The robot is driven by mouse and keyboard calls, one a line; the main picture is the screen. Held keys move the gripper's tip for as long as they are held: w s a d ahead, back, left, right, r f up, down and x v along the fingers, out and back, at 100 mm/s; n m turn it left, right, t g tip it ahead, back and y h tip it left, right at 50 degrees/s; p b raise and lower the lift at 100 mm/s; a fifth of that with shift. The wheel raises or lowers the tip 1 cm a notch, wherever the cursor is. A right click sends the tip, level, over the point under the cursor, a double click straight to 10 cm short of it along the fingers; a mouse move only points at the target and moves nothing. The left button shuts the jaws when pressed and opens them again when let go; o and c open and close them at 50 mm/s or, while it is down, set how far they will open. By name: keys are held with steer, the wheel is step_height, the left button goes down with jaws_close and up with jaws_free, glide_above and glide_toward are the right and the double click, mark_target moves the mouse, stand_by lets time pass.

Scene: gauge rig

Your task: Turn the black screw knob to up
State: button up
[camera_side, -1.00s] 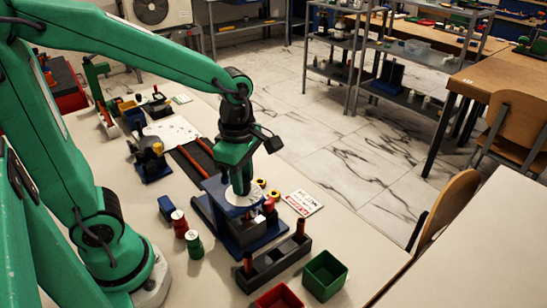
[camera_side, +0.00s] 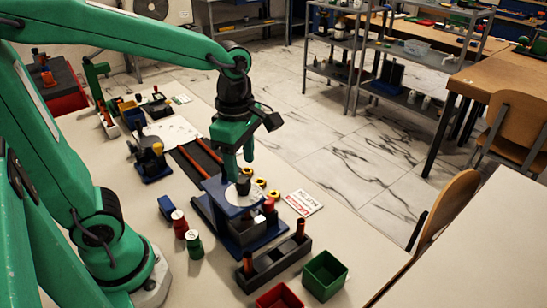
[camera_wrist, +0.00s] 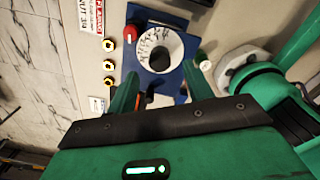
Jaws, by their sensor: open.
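The black screw knob (camera_side: 243,184) stands on the white round dial plate (camera_side: 238,197) on top of the blue gauge rig (camera_side: 218,230). In the wrist view the black knob (camera_wrist: 159,60) shows on the lower part of the white dial (camera_wrist: 162,40), which carries dark markings. Which way the knob points is too small to tell. My gripper (camera_side: 237,172) is above the dial, apart from the knob. In the wrist view my gripper (camera_wrist: 160,72) has its two green fingers spread to either side below the dial, with nothing held between them.
A red knob (camera_wrist: 131,32) sits on the rig beside the dial. Yellow-ringed parts (camera_side: 260,183) and a red-and-white sign (camera_side: 302,203) lie near it. A dark rack (camera_side: 274,262), a green bin (camera_side: 324,274) and red and green cylinders (camera_side: 194,244) stand in front.

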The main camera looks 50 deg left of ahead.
mark_target(241, 179)
steer(key=shift+r, duration=1.65)
steer(key=shift+s, duration=0.1)
steer(key=s+a+m+t, duration=0.2)
steer(key=m, duration=0.9)
steer(key=s+a+m+t, duration=0.2)
steer(key=s+m+t, duration=0.1)
steer(key=m, duration=0.9)
steer(key=shift+s+r+m, duration=0.15)
steer(key=shift+r+m, duration=0.15)
